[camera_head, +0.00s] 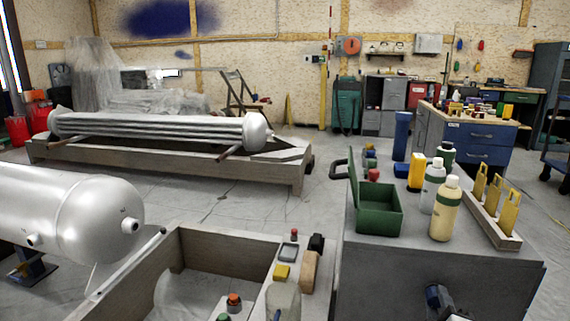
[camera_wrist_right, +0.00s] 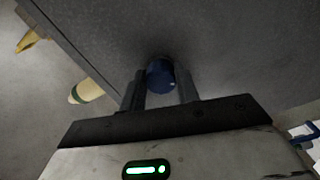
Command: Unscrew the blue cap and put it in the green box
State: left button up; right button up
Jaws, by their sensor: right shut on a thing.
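The blue cap (camera_wrist_right: 161,76) is on or close against a dark grey surface in the right wrist view, between the two fingers of my right gripper (camera_wrist_right: 160,92), which is shut on it. In the head view my right gripper (camera_head: 438,300) is at the bottom, in front of the grey cabinet's front face, and the cap is hard to make out there. The green box (camera_head: 378,222) stands on top of the cabinet, upper left of my right gripper, with its lid up. My left gripper is not in view.
On the grey cabinet top (camera_head: 400,258) stand a cream bottle (camera_head: 444,213), a white bottle (camera_head: 432,190) and a wooden rack (camera_head: 488,222) with yellow pieces. A wooden crate (camera_head: 190,248) is to the left. Open floor lies behind.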

jog(key=n, duration=0.5)
jog(key=n+p, duration=0.1)
jog(key=n, duration=0.1)
jog(key=shift+r+n, duration=0.3)
jog(key=n, duration=0.3)
jog(key=shift+a+f, duration=0.1)
jog(key=shift+f, duration=0.05)
jog(key=o, duration=1.2)
jog(key=shift+c, duration=1)
jog(key=shift+f, duration=0.1)
